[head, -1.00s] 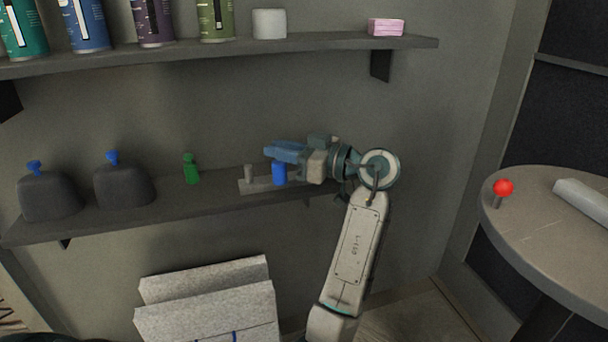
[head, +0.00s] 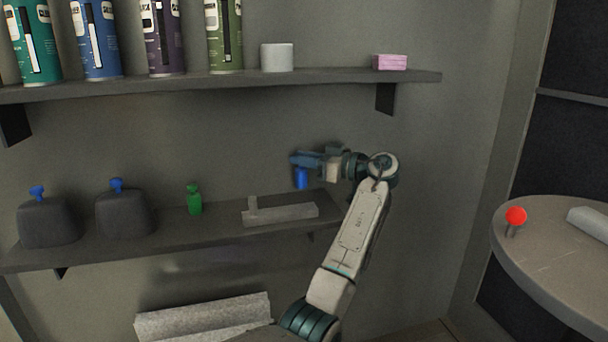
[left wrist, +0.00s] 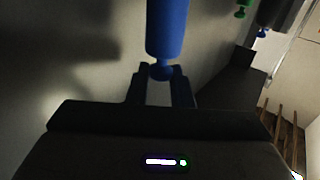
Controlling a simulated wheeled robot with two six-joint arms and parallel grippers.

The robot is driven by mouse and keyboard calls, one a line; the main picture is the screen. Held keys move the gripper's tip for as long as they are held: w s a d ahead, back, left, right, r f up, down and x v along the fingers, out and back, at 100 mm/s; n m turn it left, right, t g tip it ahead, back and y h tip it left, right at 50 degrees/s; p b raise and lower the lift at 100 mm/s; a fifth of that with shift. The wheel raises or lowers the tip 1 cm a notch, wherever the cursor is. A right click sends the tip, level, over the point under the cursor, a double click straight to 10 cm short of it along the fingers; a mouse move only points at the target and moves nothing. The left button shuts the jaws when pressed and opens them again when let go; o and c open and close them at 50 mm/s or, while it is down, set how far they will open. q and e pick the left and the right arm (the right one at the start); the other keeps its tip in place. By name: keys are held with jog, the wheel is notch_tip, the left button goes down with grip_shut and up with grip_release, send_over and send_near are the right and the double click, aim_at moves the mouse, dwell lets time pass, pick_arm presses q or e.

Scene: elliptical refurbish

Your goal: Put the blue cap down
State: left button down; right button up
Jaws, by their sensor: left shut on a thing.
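My left gripper (head: 298,160) is shut on the blue cap (head: 301,179), a small blue cylinder hanging below the fingers. It is held in the air above the lower shelf (head: 180,230), up and right of the grey block with a short peg (head: 280,214). In the left wrist view the blue cap (left wrist: 167,28) has its narrow knobbed end between the two dark fingers (left wrist: 161,78). My right gripper is not in view.
Two dark containers with blue tops (head: 48,222) (head: 125,215) and a green bottle (head: 194,200) stand left on the lower shelf. The upper shelf (head: 340,79) holds cans, a white cup and a pink box. A round table (head: 560,240) is at right.

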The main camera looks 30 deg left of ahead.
aim_at(304, 169)
pick_arm(q)
notch_tip(304, 169, down, 3)
jog(key=shift+f+b, duration=0.15)
jog(key=shift+b, duration=0.35)
jog(key=shift+f, duration=0.2)
jog(key=shift+r, duration=0.1)
jog(key=shift+f, duration=0.25)
jog(key=c, duration=1.3)
grip_release()
jog(key=shift+r, duration=0.1)
